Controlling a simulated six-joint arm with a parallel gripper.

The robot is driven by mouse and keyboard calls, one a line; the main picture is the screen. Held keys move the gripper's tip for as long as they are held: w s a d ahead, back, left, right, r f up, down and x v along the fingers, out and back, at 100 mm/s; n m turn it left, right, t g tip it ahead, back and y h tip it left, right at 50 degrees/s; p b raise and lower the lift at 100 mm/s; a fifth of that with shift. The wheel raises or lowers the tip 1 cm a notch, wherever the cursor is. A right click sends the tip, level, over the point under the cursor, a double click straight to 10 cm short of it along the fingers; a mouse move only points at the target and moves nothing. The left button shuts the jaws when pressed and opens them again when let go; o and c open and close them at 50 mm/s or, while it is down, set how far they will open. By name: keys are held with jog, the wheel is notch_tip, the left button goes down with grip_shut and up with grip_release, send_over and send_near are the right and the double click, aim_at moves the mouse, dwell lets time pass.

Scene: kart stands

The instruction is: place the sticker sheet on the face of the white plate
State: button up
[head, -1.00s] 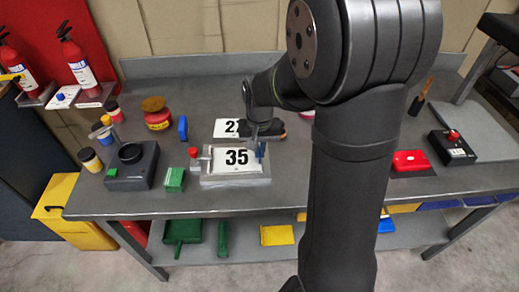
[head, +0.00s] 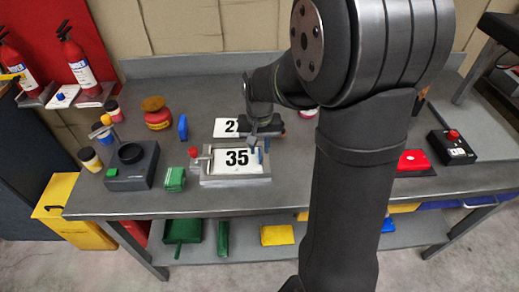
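A white rectangle printed "35" (head: 236,161) lies flat in a grey fixture (head: 236,181) with a red-knobbed clamp at its left. A second white rectangle (head: 227,127), with a "2" showing, lies behind it, partly hidden by my gripper. I cannot tell for sure which is the sticker sheet and which the plate, or whether they are separate layers. My gripper (head: 262,140) is low, at the fixture's back right corner, over the right part of the rear rectangle. Its fingers are small and dark here, and I cannot tell whether they hold anything.
A dark box with a round top (head: 131,178) and a green block (head: 175,179) stand left of the fixture. A blue item (head: 183,127) and a red jar (head: 157,116) stand behind. My arm hides the bench's middle right. A red case (head: 413,161) lies beyond it.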

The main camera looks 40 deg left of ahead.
notch_tip(320, 180, up, 10)
jog(key=shift+r, duration=0.2)
jog(key=shift+f, duration=0.1)
notch_tip(320, 180, down, 12)
jog(key=shift+r, duration=2.05)
jog(key=shift+f, duration=0.1)
